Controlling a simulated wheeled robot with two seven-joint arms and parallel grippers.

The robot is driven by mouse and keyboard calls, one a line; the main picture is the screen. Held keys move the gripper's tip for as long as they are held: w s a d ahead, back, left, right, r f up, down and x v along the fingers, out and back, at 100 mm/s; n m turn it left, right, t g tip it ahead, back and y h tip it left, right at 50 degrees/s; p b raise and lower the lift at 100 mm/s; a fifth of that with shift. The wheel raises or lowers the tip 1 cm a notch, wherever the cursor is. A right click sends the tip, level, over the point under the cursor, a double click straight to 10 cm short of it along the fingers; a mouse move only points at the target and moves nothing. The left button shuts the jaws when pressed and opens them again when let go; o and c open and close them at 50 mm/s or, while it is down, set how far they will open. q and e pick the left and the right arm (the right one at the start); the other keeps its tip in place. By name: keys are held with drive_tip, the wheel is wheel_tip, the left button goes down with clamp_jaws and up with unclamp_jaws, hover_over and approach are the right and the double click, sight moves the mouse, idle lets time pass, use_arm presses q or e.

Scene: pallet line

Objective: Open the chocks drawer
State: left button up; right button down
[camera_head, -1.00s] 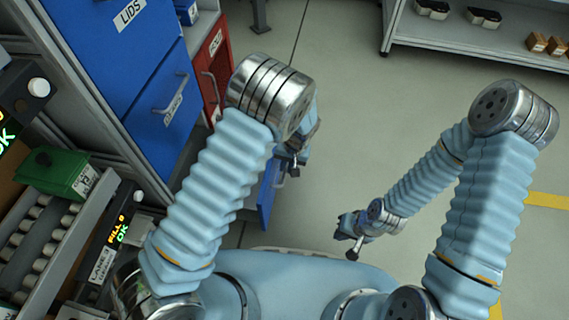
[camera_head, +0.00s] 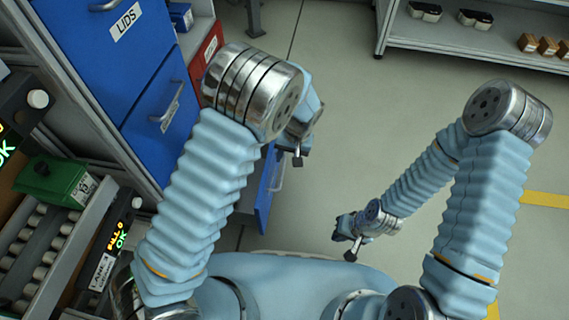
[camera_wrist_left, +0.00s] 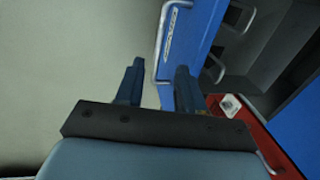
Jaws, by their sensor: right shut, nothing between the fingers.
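A blue drawer front (camera_head: 267,190) stands out low beside the cabinet in the head view, partly behind my left arm. In the left wrist view this drawer front (camera_wrist_left: 192,40) has a silver bar handle (camera_wrist_left: 160,45) and a white label too blurred to read. Behind the front, the drawer's grey inside shows dark pieces (camera_wrist_left: 238,17), so it stands open. My left gripper (camera_wrist_left: 158,85) is open, its two fingers apart near the handle's lower end, with nothing clearly held. It also shows in the head view (camera_head: 297,155). My right gripper (camera_head: 347,238) is shut and empty over the floor.
Blue cabinet fronts, one marked LIDS (camera_head: 125,22), stand at left above the drawer. A green box (camera_head: 55,178) and roller rack are at lower left. A shelf (camera_head: 470,45) stands far right. Floor between is clear.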

use_arm(q)
wheel_tip(320, 180, up, 6)
drive_tip(key=d, duration=0.1)
drive_tip(key=shift+d+r+p, duration=0.15)
drive_tip(key=shift+r+p, duration=0.05)
drive_tip(key=shift+p, duration=0.1)
drive_tip(key=shift+s, duration=0.1)
